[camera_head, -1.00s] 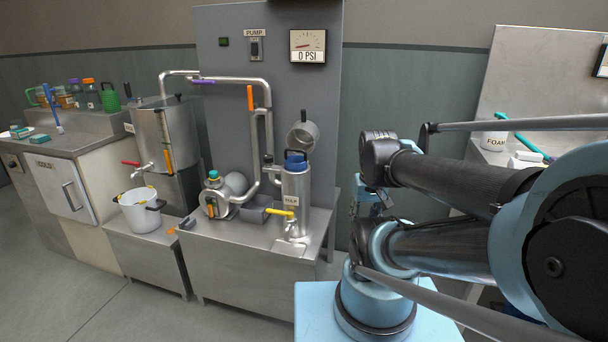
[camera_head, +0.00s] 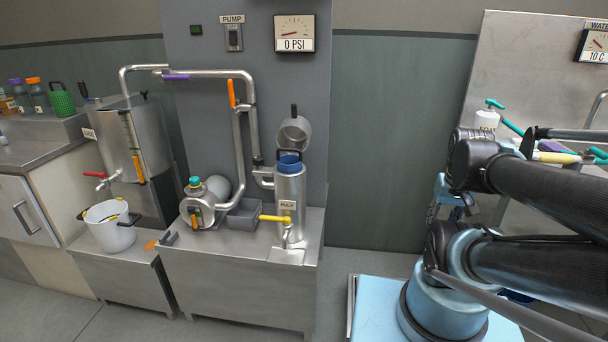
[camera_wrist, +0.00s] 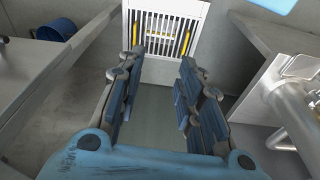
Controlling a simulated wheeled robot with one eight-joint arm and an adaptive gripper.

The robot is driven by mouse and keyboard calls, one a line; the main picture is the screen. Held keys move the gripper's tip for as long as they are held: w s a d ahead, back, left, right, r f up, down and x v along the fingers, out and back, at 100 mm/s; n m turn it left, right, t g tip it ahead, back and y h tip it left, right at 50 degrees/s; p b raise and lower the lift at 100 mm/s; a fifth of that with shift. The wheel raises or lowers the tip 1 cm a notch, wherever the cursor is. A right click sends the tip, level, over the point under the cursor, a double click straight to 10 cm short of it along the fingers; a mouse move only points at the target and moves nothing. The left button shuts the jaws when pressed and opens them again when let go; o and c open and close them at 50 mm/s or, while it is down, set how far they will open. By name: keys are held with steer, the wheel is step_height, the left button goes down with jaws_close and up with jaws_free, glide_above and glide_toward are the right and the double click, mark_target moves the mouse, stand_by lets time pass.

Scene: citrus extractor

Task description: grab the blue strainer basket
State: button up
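The blue strainer basket (camera_head: 289,164) seems to be the blue piece in the top of the upright metal cylinder (camera_head: 290,190) labelled PULP. Only its upper part shows; the rest is hidden inside the cylinder. A grey round lid (camera_head: 294,133) stands raised behind it. In the wrist view my gripper (camera_wrist: 162,62) is open and empty, its two blue padded fingers well apart. It is away from the cylinder. In the head view my arm fills the right side and I cannot make out the fingers.
A yellow-handled tap (camera_head: 274,218) sticks out from the cylinder, and a metal pipe (camera_head: 210,73) runs beside it. A white bucket (camera_head: 108,232) stands left. The wrist view shows a white grille (camera_wrist: 165,60) ahead and a blue round container (camera_wrist: 58,29) upper left. Floor before the bench is clear.

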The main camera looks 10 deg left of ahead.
steer(key=shift+d, duration=0.15)
steer(key=shift+o, duration=1.4)
steer(key=o, duration=0.9)
steer(key=shift+s+a+r+n, duration=0.1)
steer(key=shift+a+r+n, duration=0.1)
steer(key=shift+r, duration=0.3)
steer(key=shift+a+r+n, duration=0.1)
steer(key=shift+r+n, duration=0.1)
steer(key=shift+r, duration=0.3)
steer(key=shift+c, duration=0.2)
steer(key=w+a+r+n, duration=0.5)
steer(key=w+r+n, duration=0.1)
steer(key=r+n, duration=0.15)
step_height(320, 180, up, 15)
steer(key=n+g, duration=0.2)
steer(key=n, duration=2)
glide_above(288, 161)
steer(key=s+d, duration=0.2)
steer(key=s, duration=0.2)
steer(key=shift+n, duration=0.35)
steer(key=f, duration=1.7)
steer(key=shift+a+f, duration=0.35)
steer(key=shift+a, duration=0.05)
